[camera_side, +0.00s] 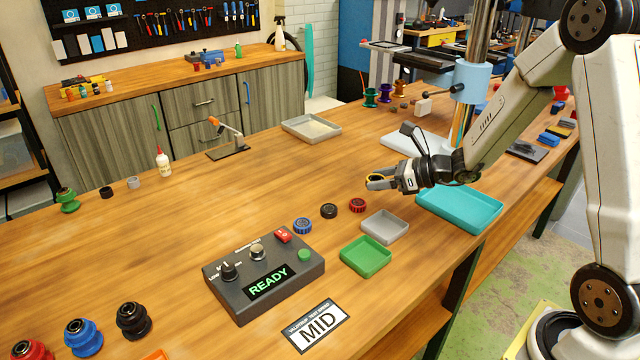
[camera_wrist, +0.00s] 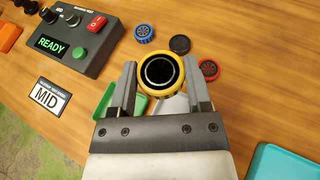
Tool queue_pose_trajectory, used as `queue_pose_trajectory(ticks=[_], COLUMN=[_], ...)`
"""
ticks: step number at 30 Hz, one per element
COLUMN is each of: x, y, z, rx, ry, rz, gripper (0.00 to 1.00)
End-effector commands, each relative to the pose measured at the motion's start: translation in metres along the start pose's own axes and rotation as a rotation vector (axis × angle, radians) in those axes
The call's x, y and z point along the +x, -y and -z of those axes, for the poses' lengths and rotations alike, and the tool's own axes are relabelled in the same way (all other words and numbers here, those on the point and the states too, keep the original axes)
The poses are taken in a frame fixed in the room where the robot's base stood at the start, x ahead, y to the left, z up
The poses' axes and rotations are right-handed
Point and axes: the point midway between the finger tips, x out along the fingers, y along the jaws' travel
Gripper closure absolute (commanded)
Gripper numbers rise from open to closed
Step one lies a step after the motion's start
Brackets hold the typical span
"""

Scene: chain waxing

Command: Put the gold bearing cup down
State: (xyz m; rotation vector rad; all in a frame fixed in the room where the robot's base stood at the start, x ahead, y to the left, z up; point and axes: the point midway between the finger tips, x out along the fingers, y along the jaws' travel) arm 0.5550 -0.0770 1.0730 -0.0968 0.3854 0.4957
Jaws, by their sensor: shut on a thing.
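The gold bearing cup (camera_wrist: 161,74) is a ring with a dark centre and a ridged gold rim. It sits between the two fingers of my gripper (camera_wrist: 160,82) in the wrist view, and the fingers are shut on it. In the side view my gripper (camera_side: 378,181) holds the cup (camera_side: 377,177) above the wooden bench, behind the grey tray. The fingers hide most of the cup there. A blue cup (camera_side: 302,226), a black cup (camera_side: 329,210) and a red cup (camera_side: 358,205) stand in a row on the bench, left of my gripper.
A grey tray (camera_side: 385,239), a green tray (camera_side: 365,269) and a larger teal tray (camera_side: 492,221) lie near the front edge. A control box (camera_side: 222,293) reading READY and a MID sign (camera_side: 318,322) are at the left. The bench behind the cup row is clear.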

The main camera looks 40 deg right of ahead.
Motion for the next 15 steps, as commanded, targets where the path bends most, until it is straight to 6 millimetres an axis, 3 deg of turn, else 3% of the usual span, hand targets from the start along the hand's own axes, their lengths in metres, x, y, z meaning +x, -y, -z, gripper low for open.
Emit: queue_pose_trajectory(ticks=[6, 15], x=[-0.013, -0.018], y=[0.012, 0.014], z=[0.029, 0.038], rx=[-0.024, -0.036], ry=[-0.001, 0.000], rz=[-0.059, -0.081], gripper=[0.95, 0.95])
